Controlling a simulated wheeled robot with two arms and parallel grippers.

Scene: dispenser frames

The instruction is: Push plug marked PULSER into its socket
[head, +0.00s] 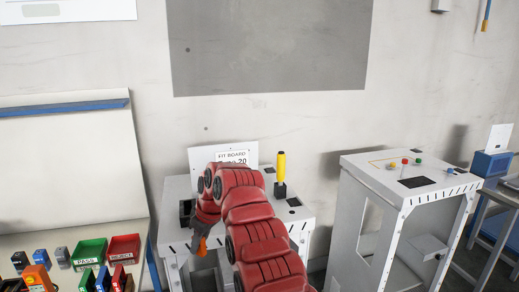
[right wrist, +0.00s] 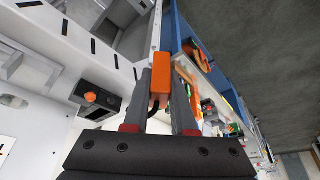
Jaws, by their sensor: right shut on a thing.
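My right gripper (head: 201,240) hangs in front of the white dispenser frame's near left side. It is shut on an orange plug, whose orange end (head: 201,250) shows below the fingers. In the right wrist view the plug (right wrist: 161,82) sits between the two grey fingers, with a black cable at its lower end. No lettering on it can be read. A black block with an orange round part (right wrist: 91,97) is on the white panel, left of and apart from the plug. I cannot tell whether it is the PULSER socket. My left gripper is not in view.
The white dispenser frame (head: 296,226) carries a FIT BOARD sign (head: 233,157) and a yellow-handled tool (head: 281,167). Green (head: 89,253) and red (head: 123,248) bins and small coloured blocks stand at lower left. Another white frame (head: 410,180) stands to the right.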

